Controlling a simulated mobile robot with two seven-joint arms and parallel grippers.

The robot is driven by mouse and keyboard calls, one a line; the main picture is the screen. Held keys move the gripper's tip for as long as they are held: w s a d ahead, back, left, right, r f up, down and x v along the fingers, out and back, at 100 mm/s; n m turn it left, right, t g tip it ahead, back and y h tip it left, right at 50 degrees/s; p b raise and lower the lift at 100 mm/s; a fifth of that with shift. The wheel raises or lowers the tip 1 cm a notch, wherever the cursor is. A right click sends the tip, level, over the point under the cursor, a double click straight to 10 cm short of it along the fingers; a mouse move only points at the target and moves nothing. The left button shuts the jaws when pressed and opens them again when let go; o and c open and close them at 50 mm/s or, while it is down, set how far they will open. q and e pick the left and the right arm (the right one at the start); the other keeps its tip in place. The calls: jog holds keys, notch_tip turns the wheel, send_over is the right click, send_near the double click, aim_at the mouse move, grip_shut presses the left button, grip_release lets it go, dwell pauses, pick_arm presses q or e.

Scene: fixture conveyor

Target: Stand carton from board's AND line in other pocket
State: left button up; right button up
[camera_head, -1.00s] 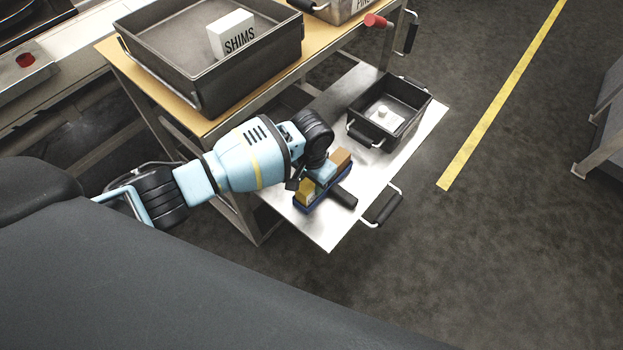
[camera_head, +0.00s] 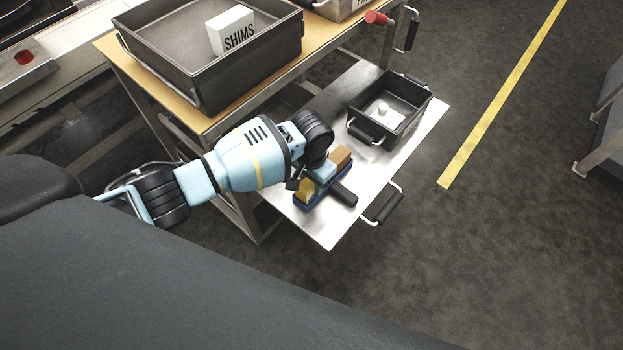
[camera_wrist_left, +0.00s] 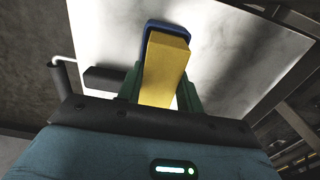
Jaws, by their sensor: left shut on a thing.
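A blue holder (camera_head: 333,193) lies on the metal lower shelf. It has a yellow carton (camera_head: 306,188) at its near-left end and a brown carton (camera_head: 341,155) at its far end. A black handle-like bar (camera_head: 343,195) sticks out at its side. My left gripper (camera_head: 318,175) is over the holder, between those ends. In the left wrist view its green fingers (camera_wrist_left: 158,92) are shut on the yellow carton, with the blue holder (camera_wrist_left: 153,28) behind. The middle of the holder is partly hidden by my gripper. My right gripper is not in view.
A small dark bin (camera_head: 414,97) with a white item (camera_head: 383,113) stands on the shelf (camera_head: 325,230). A large grey tray (camera_head: 200,85) with a white SHIMS box (camera_head: 230,30) is on the wooden top above. A shelf handle (camera_head: 384,206) projects right.

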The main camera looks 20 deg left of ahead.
pick_arm(q)
jog(key=shift+f, duration=0.15)
jog(key=o, duration=1.1)
notch_tip(320, 180, up, 7)
jog(key=shift+r+p, duration=0.1)
jog(key=shift+p, duration=0.8)
jog(key=shift+r, duration=0.3)
